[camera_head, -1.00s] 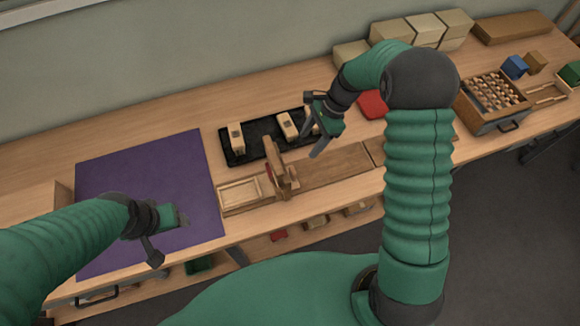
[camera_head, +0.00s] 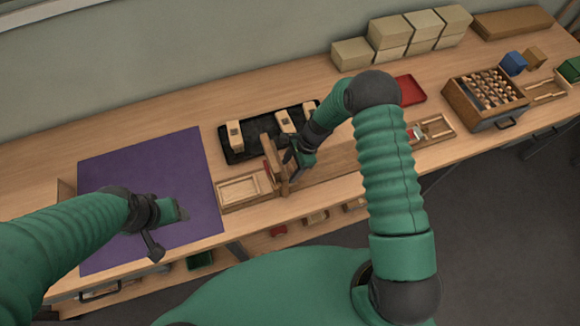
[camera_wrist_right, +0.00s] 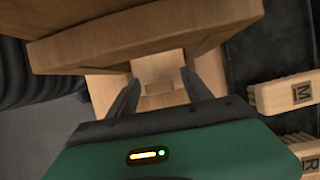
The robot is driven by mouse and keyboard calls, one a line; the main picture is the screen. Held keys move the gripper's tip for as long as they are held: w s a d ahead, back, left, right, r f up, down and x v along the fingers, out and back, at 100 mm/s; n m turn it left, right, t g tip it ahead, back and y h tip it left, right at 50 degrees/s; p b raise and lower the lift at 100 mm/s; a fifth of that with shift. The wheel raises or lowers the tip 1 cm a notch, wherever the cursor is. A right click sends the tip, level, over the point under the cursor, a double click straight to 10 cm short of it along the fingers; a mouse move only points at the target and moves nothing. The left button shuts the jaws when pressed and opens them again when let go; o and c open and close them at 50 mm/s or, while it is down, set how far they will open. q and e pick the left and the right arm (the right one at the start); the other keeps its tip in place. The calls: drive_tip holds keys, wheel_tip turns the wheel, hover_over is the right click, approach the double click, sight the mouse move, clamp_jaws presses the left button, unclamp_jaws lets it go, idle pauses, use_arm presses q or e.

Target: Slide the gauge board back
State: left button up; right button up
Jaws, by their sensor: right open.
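The gauge board looks to be the upright wooden board (camera_head: 279,172) standing across a long wooden rail (camera_head: 335,162) in the middle of the bench. My right gripper (camera_head: 291,158) is open and close to the board's right side. In the right wrist view the board (camera_wrist_right: 150,32) spans the top, and the open fingers (camera_wrist_right: 160,92) point at a pale wooden piece (camera_wrist_right: 158,70) at the board. I cannot tell whether they touch it. My left gripper (camera_head: 182,211) hangs above the purple mat (camera_head: 150,185); its jaws are too small to read.
A black tray (camera_head: 262,150) with pale wooden blocks lies just behind the rail. In the right wrist view some blocks bear letters, one an M (camera_wrist_right: 285,93). A shallow wooden tray (camera_head: 240,188) sits left of the board. A red tray (camera_head: 410,91) and a wooden box (camera_head: 485,100) stand to the right.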

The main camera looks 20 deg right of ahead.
drive_tip(key=shift+d, duration=0.25)
drive_tip(key=shift+c, duration=1.9)
drive_tip(key=shift+a, duration=0.2)
clamp_jaws()
drive_tip(key=shift+w+a+r, duration=0.1)
drive_tip(key=shift+r, duration=0.05)
